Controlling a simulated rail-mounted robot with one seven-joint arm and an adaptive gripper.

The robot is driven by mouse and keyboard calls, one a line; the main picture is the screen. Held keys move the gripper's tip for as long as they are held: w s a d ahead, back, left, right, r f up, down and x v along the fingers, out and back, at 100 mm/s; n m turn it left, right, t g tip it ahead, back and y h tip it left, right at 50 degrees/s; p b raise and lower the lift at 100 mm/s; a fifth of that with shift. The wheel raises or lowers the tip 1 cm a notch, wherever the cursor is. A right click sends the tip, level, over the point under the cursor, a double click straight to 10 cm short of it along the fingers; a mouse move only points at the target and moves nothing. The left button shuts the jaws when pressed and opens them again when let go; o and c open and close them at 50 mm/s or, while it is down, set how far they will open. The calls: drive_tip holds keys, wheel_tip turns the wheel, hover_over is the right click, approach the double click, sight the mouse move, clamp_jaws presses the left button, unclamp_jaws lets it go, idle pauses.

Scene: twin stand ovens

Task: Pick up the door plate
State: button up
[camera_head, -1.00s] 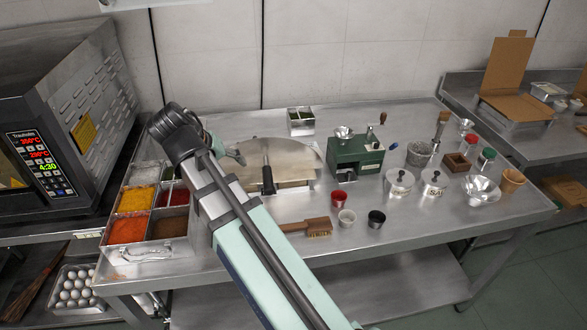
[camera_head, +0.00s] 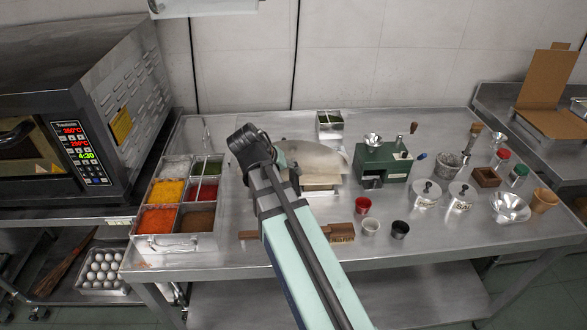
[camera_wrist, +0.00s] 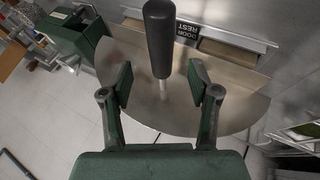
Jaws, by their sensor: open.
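The door plate (camera_wrist: 235,105) is a grey half-round metal sheet with a black bar handle (camera_wrist: 159,40) on a thin metal stem. In the wrist view it lies beyond my gripper (camera_wrist: 162,83), which is open with one finger on each side of the stem's line. The handle rises toward the camera between and above the fingertips, and neither finger visibly touches it. In the head view the plate (camera_head: 322,158) shows on the table behind my arm, which hides its handle and my fingers.
A "DOOR REST" label (camera_wrist: 187,30) is beside the plate. A green grinder box (camera_head: 381,163) stands close to its right. A spice tray (camera_head: 178,242) is to the left, and a brush (camera_head: 340,232) and cups lie in front. The oven (camera_head: 80,120) stands far left.

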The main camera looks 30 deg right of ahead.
sight(292, 179)
drive_tip(key=shift+p+x, duration=1)
drive_tip(key=shift+x, duration=2)
drive_tip(key=shift+a, duration=0.1)
clamp_jaws()
